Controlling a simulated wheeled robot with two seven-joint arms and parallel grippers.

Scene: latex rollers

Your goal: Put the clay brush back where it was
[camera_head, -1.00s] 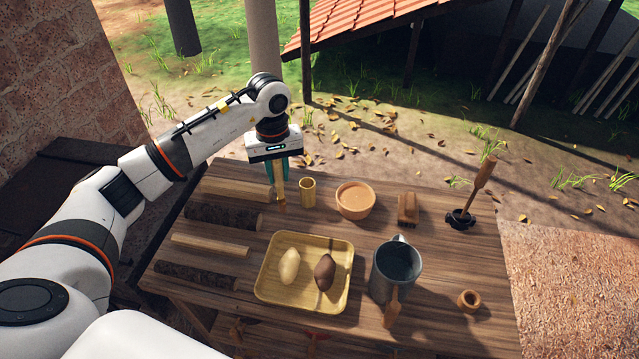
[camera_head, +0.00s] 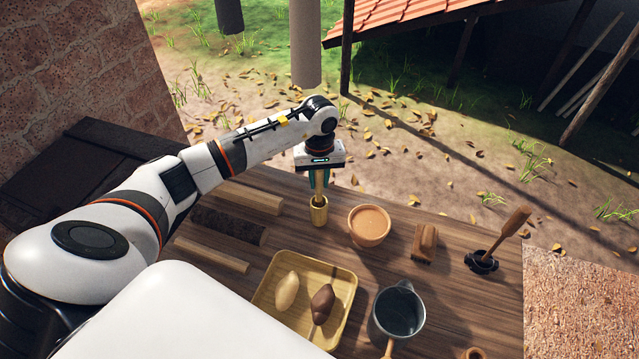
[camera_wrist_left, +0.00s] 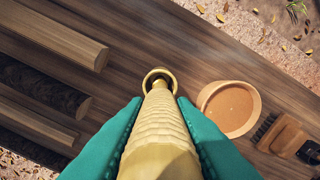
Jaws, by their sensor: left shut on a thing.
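My left gripper (camera_head: 319,178) is shut on the clay brush (camera_head: 319,187), a pale yellow-tan stick held upright. In the left wrist view its ridged handle (camera_wrist_left: 160,140) runs away between the teal fingers. The small yellow bamboo-like cup (camera_head: 319,216) stands on the table directly below the gripper. The brush's lower end lines up with the cup's mouth; in the wrist view the cup's rim (camera_wrist_left: 173,76) shows around it. I cannot tell how deep the end is inside. My right gripper is not in view.
An orange clay bowl (camera_head: 369,226) stands right of the cup, with a wooden block brush (camera_head: 425,242) beyond it. Wooden bars (camera_head: 228,228) lie to the left. A yellow tray (camera_head: 262,301) with two lumps and a grey mug (camera_head: 397,313) are nearer.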

